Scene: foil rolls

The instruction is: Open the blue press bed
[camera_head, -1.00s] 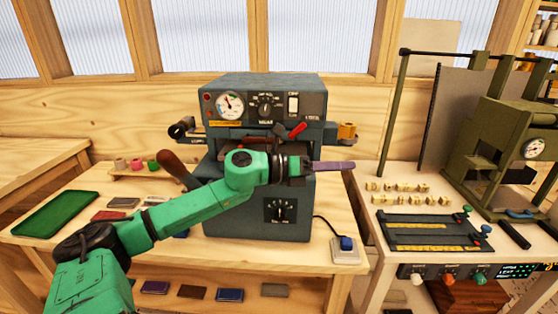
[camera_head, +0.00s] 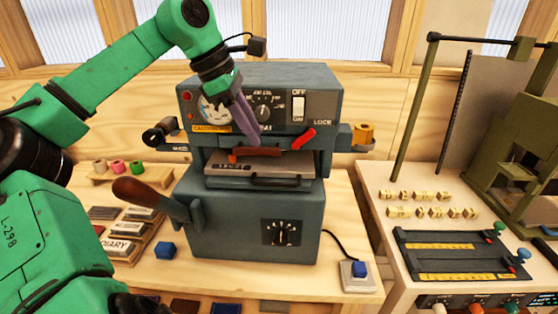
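The blue-grey press (camera_head: 310,215) stands on the wooden bench in the middle of the head view. Its bed (camera_head: 295,169) is a grey plate in the slot below the dial panel, with a dark handle bar (camera_head: 275,183) along its front. A red lock lever (camera_head: 304,138) sits at the panel's lower right. A brown-handled lever (camera_head: 135,191) sticks out at the press's left. My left gripper (camera_head: 253,138) points down in front of the panel, its purple fingertips above the bed, partly covering the gauge. Its finger gap cannot be made out. My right gripper is not in view.
A blue button on a pale base (camera_head: 359,270) is at the right. Foil rolls (camera_head: 118,167) stand on a rack at left. Stamps (camera_head: 115,240) lie in front of it. Another machine (camera_head: 515,170) stands right.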

